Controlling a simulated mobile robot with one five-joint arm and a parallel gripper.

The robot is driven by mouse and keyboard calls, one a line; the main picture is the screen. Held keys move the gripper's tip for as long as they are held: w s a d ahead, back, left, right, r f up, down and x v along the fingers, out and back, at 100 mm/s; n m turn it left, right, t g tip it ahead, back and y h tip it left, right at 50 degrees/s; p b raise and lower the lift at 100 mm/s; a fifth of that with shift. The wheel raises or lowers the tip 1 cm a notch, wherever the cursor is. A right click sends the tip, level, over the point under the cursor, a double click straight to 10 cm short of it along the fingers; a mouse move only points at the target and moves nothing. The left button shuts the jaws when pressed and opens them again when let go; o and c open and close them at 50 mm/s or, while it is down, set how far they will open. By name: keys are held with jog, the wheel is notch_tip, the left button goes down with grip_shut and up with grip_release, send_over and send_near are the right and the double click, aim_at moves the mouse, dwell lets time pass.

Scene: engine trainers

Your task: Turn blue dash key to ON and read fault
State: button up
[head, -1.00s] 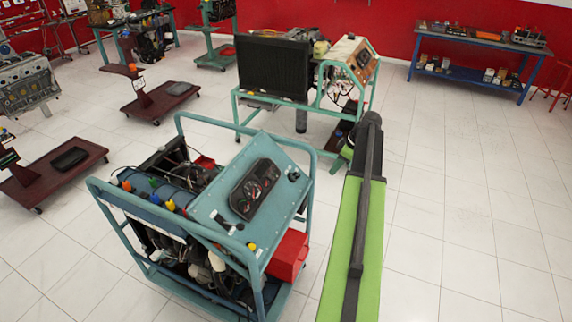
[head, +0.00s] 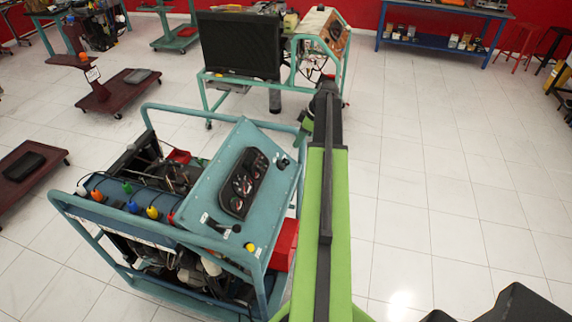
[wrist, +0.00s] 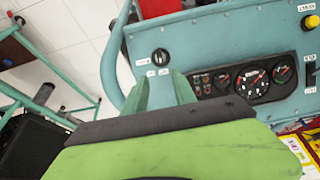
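The dash key switch (wrist: 160,57) is a round black knob with a pale mark on the blue dash panel (wrist: 218,50); white labels sit below it. I cannot make out any blue on the knob. In the head view the switch (head: 282,163) is at the panel's upper right end. My gripper (wrist: 160,80) is open and empty, its two green fingers pointing toward the switch, which appears just beyond and between their tips. I cannot tell the remaining distance. The gauge cluster (wrist: 254,80) is partly visible right of the fingers; its readings are too small to read.
A yellow button (head: 249,247) and a black lever (head: 215,226) are at the panel's other end. The trainer's teal tube frame (head: 160,235) surrounds the engine. A red box (head: 284,245) hangs at its side. Another trainer with a radiator (head: 240,45) stands behind.

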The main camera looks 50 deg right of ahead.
aim_at(287, 159)
jog(key=b+x, duration=1.1)
jog(key=x, duration=0.3)
jog(key=shift+s+d+f, duration=0.1)
jog(key=shift+s, duration=0.1)
grip_shut()
